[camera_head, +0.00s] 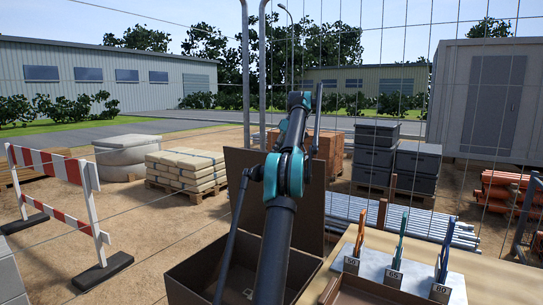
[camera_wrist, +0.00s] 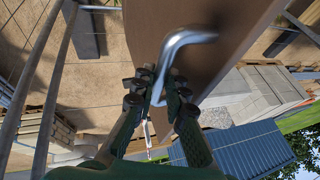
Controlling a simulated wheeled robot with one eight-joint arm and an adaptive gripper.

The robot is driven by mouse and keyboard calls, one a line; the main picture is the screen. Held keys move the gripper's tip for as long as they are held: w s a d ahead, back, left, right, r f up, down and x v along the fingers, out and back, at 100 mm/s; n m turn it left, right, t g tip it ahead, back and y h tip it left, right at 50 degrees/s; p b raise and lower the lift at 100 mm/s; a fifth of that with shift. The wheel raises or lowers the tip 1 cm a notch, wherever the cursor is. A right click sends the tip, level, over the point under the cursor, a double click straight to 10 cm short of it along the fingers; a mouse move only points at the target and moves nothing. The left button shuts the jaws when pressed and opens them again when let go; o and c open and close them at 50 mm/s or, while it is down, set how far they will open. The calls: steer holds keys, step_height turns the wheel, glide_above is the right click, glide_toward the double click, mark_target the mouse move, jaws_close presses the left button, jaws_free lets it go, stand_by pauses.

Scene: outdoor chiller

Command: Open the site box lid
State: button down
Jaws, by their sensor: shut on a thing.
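The brown site box (camera_head: 197,270) stands low in front of me in the head view, its dark inside partly visible. Its lid (camera_head: 314,205) stands raised at the back of the box, steeply up, with my arm across it. In the wrist view the lid (camera_wrist: 225,50) is a brown panel with a bent silver handle (camera_wrist: 188,38). My gripper (camera_wrist: 160,88) is shut on the handle, with its fingers at the handle's lower end. In the head view the fingers and handle are mostly hidden behind my arm.
A wooden bench (camera_head: 335,268) with hanging tools and numbered tags is close on the right of the box. A red-white barrier (camera_head: 80,195) stands at left. Stacked bags (camera_head: 186,169), dark crates (camera_head: 375,150) and metal pipes (camera_head: 400,215) lie behind. Wire fencing crosses the view.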

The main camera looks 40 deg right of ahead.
steer(key=shift+w+d+f, duration=0.1)
steer(key=shift+d+f, duration=0.05)
steer(key=c, duration=1.6)
jaws_free()
steer(key=shift+w, duration=0.1)
steer(key=shift+o, duration=0.3)
